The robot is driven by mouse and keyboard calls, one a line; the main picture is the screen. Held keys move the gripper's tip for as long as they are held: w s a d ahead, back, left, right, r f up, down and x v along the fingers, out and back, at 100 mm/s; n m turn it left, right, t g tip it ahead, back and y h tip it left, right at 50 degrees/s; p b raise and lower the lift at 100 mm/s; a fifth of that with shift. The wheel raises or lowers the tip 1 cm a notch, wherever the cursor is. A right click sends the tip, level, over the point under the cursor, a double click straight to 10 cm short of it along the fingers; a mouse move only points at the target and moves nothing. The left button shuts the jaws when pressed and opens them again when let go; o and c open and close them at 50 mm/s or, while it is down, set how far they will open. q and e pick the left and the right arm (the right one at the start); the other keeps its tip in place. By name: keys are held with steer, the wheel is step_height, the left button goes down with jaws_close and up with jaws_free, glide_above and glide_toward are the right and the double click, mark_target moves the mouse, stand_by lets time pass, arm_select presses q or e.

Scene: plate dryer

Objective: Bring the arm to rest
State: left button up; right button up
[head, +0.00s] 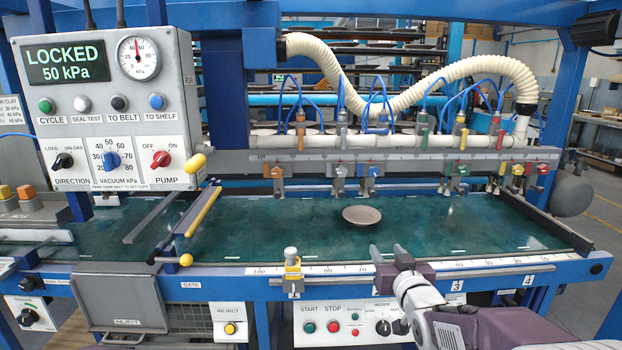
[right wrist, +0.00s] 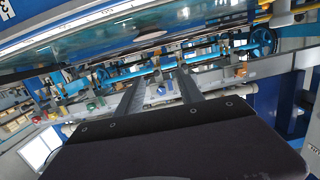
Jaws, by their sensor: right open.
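My right arm comes in from the lower right of the head view. Its right gripper (head: 388,254) is over the front edge of the machine, by the white ruler strip (head: 345,270). Its two fingers are apart with nothing between them, and they also show spread in the right wrist view (right wrist: 162,82). A brown-grey round plate (head: 361,215) lies on the green belt (head: 290,228), behind the gripper and apart from it. My left gripper is not in the head view.
A control box (head: 110,110) at the left reads LOCKED, 50 kPa. A rail with several coloured clips (head: 400,163) crosses above the belt. The belt right of the plate is clear.

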steer(key=s+f+g, duration=0.9)
steer(key=s+f, duration=0.5)
steer(key=f, duration=0.4)
steer(key=s+f+g, duration=0.3)
steer(key=s, duration=0.5)
steer(key=s+f+g, duration=0.3)
steer(key=s, duration=0.4)
step_height(320, 180, up, 22)
steer(key=p, duration=2.2)
steer(key=shift+w+m+h, duration=0.25)
steer(key=shift+m+h, duration=0.05)
